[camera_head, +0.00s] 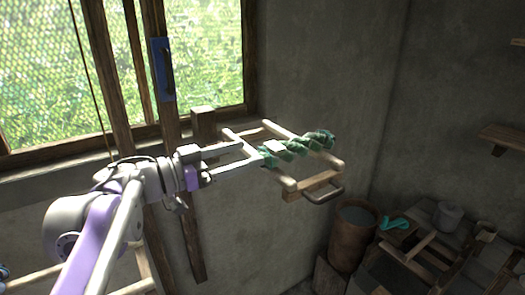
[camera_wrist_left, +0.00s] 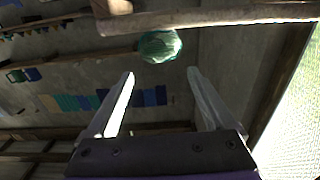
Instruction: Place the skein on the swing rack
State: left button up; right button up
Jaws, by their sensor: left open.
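The skein (camera_head: 300,147) is a dark green twisted hank. In the head view it lies across the pale bars of the swing rack (camera_head: 316,185), which juts out from beside the window. My left gripper (camera_head: 251,153) is open, with its fingers pointing at the left end of the skein. In the left wrist view, the end of the skein (camera_wrist_left: 160,46) shows beyond the gap between the open fingertips (camera_wrist_left: 161,74), with a rack bar (camera_wrist_left: 220,16) crossing above it. Nothing is held between the fingers. My right gripper is out of view.
A blue-backed handle (camera_head: 162,70) is on the wooden window post. Below right stand a brown barrel (camera_head: 353,232) and a low wooden bench with a teal item (camera_head: 395,223) and a grey pot (camera_head: 447,215).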

pick_arm(q)
jog(key=shift+v, duration=1.15)
